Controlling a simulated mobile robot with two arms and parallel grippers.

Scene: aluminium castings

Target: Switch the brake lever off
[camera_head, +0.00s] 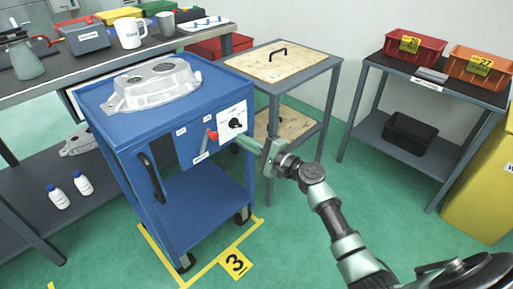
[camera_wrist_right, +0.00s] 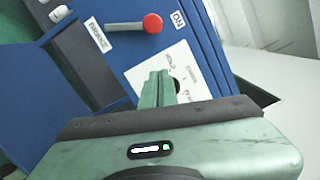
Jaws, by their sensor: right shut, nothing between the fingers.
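The blue cart (camera_head: 135,122) carries a control panel on its front. The brake lever has a red knob (camera_head: 212,135); in the right wrist view the red knob (camera_wrist_right: 153,23) ends a short grey shaft (camera_wrist_right: 122,27), beside a BRAKE label (camera_wrist_right: 97,36) and an ON label (camera_wrist_right: 179,19). A white plate with a black rotary knob (camera_head: 236,124) is right of the lever. My right gripper (camera_head: 236,140) is shut and empty, in front of the panel just right of the lever, apart from the red knob. Its closed fingers (camera_wrist_right: 158,90) partly hide the black knob. My left gripper is not in view.
A grey casting (camera_head: 155,84) lies on the cart top. A wood-topped table (camera_head: 300,66) stands close behind right. A shelf at right holds a red bin (camera_head: 413,47) and an orange bin (camera_head: 480,64). A workbench (camera_head: 50,80) is at left. Green floor lies open in front.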

